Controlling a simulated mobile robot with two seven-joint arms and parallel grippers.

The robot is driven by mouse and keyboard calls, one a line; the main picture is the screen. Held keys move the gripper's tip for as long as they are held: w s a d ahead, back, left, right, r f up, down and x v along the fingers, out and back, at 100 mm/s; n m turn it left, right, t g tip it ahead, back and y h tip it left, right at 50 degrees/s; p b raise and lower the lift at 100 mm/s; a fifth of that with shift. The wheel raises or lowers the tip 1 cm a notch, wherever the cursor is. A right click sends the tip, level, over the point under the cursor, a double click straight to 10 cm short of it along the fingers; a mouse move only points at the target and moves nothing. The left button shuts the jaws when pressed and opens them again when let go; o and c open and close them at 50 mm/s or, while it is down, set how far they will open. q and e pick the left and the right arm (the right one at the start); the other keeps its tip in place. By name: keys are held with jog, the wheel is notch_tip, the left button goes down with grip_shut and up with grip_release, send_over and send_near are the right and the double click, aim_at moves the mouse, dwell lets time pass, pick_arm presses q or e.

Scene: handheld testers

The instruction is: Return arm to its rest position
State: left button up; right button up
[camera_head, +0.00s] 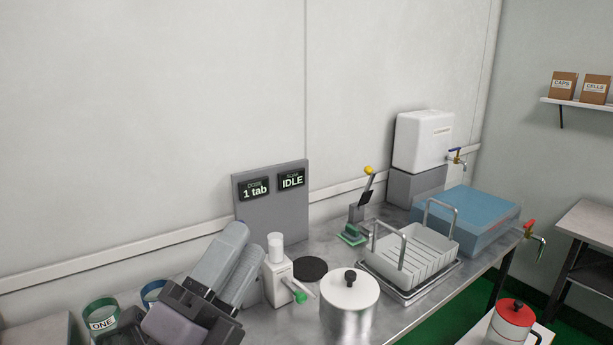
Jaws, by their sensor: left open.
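My left gripper (243,246) comes in at the bottom left. Its dark body is low in the picture and its two pale grey fingers point up and away. The fingers are apart with a narrow gap, and I see nothing held between them. It hides part of the counter and of the things behind it. The grey panel (271,215) with the "1 tab" and "IDLE" displays stands just beyond it. A white dispenser (278,278) with a green knob stands right beside the fingers; I cannot tell whether they touch. My right gripper does not show.
A lidded steel pot (349,300) stands right of the dispenser on the metal counter (398,317). A white basket (410,255), blue basin (468,217) and white tank (423,141) are farther right. The space above the counter is clear.

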pick_arm(q)
jog(key=a+f+n+g+y, duration=0.3)
jog(key=a+f+n+y, duration=0.25)
jog(key=f+n, duration=0.3)
jog(key=a+f+n+g+y, duration=0.3)
jog(key=a+f+n+y, duration=0.3)
jog(key=f, duration=0.4)
jog(key=s+a+f+n+g, duration=0.2)
jog(key=s+f+n+g, duration=0.2)
jog(key=s+f+g, duration=0.35)
jog(key=s+a+f+n+g, duration=0.2)
jog(key=s+f+n+g, duration=0.25)
jog(key=s+f, duration=0.5)
jog(key=w+d+f+t+h, duration=0.1)
jog(key=w+d+f+t, duration=0.2)
jog(key=f+t, duration=0.4)
jog(key=shift+w+f+h+b, duration=0.4)
jog(key=shift+w+f, duration=0.4)
jog(key=shift+f, duration=0.25)
